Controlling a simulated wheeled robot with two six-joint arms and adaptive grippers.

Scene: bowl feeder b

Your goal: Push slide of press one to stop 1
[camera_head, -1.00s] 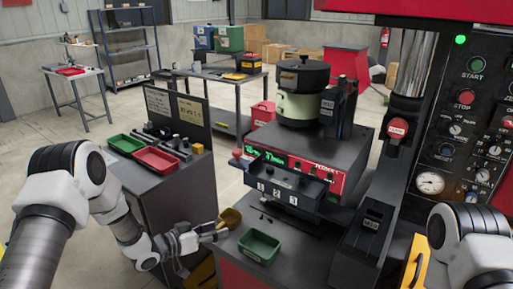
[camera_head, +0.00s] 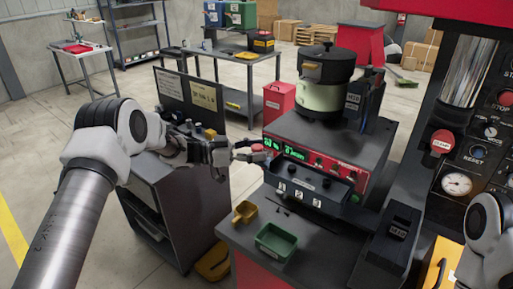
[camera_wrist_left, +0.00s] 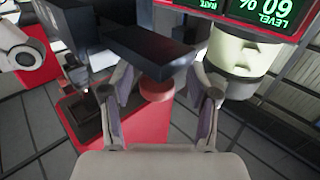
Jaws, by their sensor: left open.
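The press feeder unit (camera_head: 325,150) has a green lit display and a dark front bar (camera_head: 318,188) with plates marked 1, 2 and 3. A round red knob (camera_head: 259,150) is at the bar's left end; I take it as the slide's handle. It also shows in the left wrist view (camera_wrist_left: 157,90), under a dark block (camera_wrist_left: 150,50). My left gripper (camera_head: 248,152) is at the knob's left side. In the left wrist view its fingers (camera_wrist_left: 160,100) are spread, one on each side of the knob, with no clear contact. My right gripper is out of view.
A yellow scoop (camera_head: 245,211) and a green tray (camera_head: 276,242) stand on the bench in front of the feeder. A lidded bowl (camera_head: 325,80) sits on top. A dark cabinet (camera_head: 190,215) is at the left, and the red press with its gauge (camera_head: 457,184) at the right.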

